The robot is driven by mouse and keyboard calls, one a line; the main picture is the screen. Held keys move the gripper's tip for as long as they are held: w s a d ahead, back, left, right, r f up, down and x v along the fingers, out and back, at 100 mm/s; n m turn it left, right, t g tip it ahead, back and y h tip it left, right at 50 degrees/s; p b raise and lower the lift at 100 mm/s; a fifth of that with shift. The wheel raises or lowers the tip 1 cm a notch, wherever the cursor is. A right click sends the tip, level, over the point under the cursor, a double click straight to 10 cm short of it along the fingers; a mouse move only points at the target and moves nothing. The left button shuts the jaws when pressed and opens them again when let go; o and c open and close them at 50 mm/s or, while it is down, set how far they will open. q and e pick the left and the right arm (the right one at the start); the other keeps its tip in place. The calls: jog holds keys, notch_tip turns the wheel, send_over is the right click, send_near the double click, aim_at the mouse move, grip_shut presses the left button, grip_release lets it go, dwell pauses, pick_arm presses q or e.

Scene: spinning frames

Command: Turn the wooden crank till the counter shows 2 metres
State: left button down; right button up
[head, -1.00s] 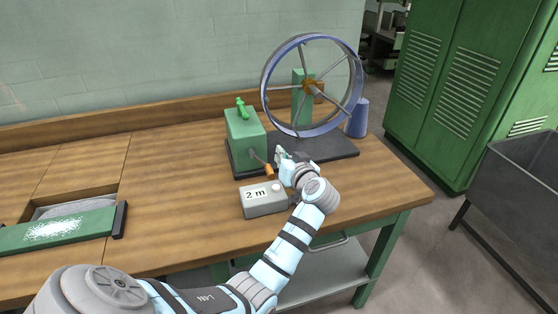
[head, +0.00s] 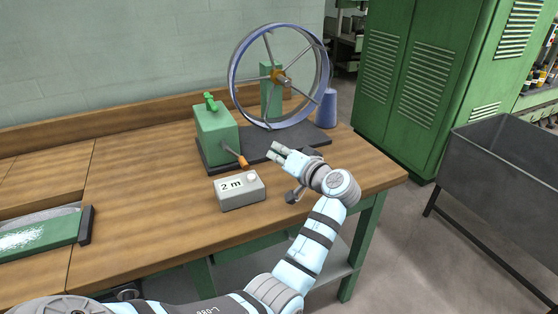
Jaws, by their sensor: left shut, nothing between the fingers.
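The wooden crank handle (head: 243,162) sticks out from the front of the green box (head: 217,136), pointing down and to the right. The grey counter (head: 240,192) stands on the bench in front of it and reads "2 m". The spoked blue-grey wheel (head: 234,90) stands upright on the dark base behind the box. My left gripper (head: 276,151) is shut and empty, over the base to the right of the crank handle and apart from it. My right gripper is not in view.
A blue cone-shaped object (head: 327,108) stands right of the wheel. A green-edged tray (head: 40,236) lies on the left of the wooden bench (head: 130,200). Green lockers (head: 405,90) and a grey metal bin (head: 500,165) stand to the right. The bench middle is clear.

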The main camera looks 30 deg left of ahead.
aim_at(235, 155)
pick_arm(q)
jog(key=a+f, duration=0.1)
jog(key=a, duration=0.1)
jog(key=a+f, duration=0.1)
jog(key=a, duration=0.1)
jog(key=w+a+f, duration=0.1)
jog(key=a+f, duration=0.1)
jog(key=a, duration=0.1)
jog(key=shift+w+a, duration=0.1)
jog(key=shift+s+a+f, duration=0.1)
jog(key=shift+s+f, duration=0.15)
jog(key=shift+s+a+f+m, duration=0.1)
jog(key=shift+s+f+m, duration=0.1)
jog(key=shift+f, duration=0.15)
jog(key=shift+s+a+f+m, duration=0.1)
jog(key=shift+f+m, duration=0.1)
jog(key=shift+f, duration=0.15)
jog(key=shift+s+f+m+y+b, duration=0.1)
jog(key=shift+f+m+y+b, duration=0.1)
jog(key=shift+m+y+b, duration=0.15)
